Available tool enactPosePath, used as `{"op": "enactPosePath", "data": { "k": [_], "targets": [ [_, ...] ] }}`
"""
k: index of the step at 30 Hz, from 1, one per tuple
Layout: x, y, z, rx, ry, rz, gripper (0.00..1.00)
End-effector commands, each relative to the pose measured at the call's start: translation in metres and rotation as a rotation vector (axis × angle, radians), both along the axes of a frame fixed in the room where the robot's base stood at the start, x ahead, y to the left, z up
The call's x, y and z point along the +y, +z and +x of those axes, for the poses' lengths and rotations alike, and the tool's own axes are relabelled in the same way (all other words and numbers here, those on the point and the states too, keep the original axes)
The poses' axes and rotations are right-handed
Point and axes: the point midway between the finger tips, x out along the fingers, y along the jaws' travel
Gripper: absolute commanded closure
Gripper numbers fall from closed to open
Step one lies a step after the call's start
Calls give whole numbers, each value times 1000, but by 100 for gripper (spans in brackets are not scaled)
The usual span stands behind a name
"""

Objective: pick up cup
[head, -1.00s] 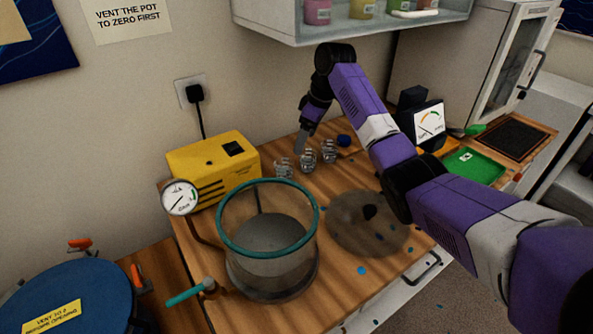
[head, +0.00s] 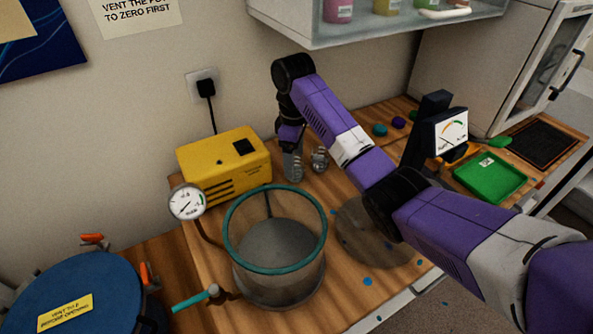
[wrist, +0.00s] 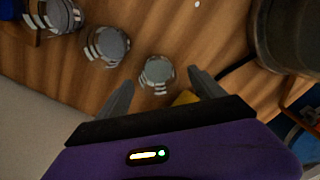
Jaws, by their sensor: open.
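Several small clear cups with banded sides stand in a row on the wooden bench. The nearest cup (wrist: 157,72) is in the wrist view, in line with the gap between my fingertips; in the head view this cup (head: 293,170) is right below my gripper (head: 291,146). A second cup (head: 319,160) stands to its right, and it also shows in the wrist view (wrist: 107,46). A third cup (wrist: 62,16) is at the top left there. My gripper (wrist: 162,84) is open, fingers on either side of the nearest cup's line, nothing held.
A yellow box (head: 225,165) is left of the cups. The clear pot with a teal rim (head: 240,268) stands in front of them. A gauge stand (head: 451,130) and green tray (head: 490,176) are at the right. A shelf (head: 400,25) overhangs the bench at the back.

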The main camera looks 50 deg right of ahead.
Motion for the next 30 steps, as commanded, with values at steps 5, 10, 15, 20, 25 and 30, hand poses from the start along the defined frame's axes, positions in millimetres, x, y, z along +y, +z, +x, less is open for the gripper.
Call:
{"op": "enactPosePath", "data": {
  "k": [5,10,15,20,25,30],
  "targets": [
    [-4,-22,-2,4,-2,1,22],
    [-4,-43,-2,2,-2,1,22],
    [-4,-48,-2,-1,-1,0,22],
    [-4,-48,-2,-1,-1,0,28],
    [-4,-48,-1,-1,-1,0,61],
    [-4,-48,-1,-1,-1,0,89]
  ]
}}
